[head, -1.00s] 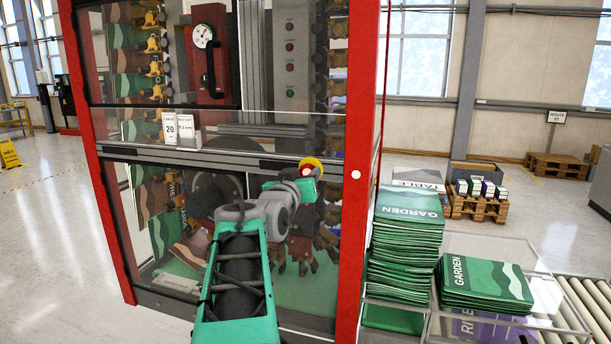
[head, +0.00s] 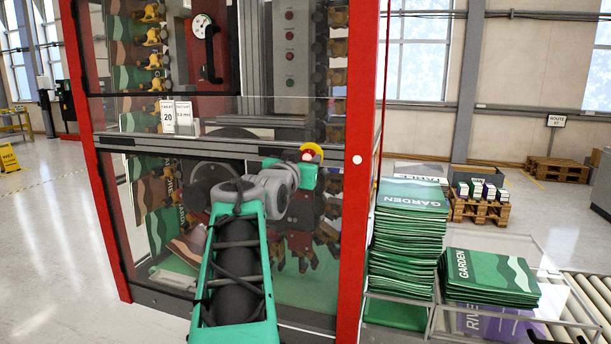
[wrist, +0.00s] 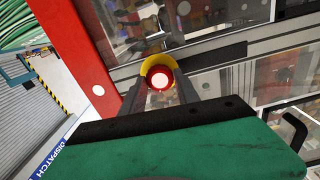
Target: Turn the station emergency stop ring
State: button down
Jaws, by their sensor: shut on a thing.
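The emergency stop (head: 311,150), a red button with a pale centre in a yellow collar, sits on the grey crossbar of the red-framed machine. It also shows in the wrist view (wrist: 159,77), where the yellow shows mostly along the top. My gripper (head: 307,162) is at it, with part of the stop hidden behind the green gripper body in the head view. In the wrist view my gripper's two dark fingers (wrist: 159,88) stand on either side of the red ring, shut on it.
The machine's red post (head: 358,200) stands just right of the stop, and clear panels lie around it. Stacks of green GARDEN packs (head: 408,235) stand right of the post, beside a roller conveyor (head: 590,300). Open floor lies to the left.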

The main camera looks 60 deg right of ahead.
jog(key=shift+m+b, duration=2.1)
jog(key=shift+b, duration=0.6)
jog(key=c, duration=0.9)
grip_release()
jog(key=s+a+b, duration=0.1)
jog(key=a+b, duration=0.1)
jog(key=a, duration=0.5)
jog(key=shift+a, duration=0.35)
jog(key=shift+s, duration=0.1)
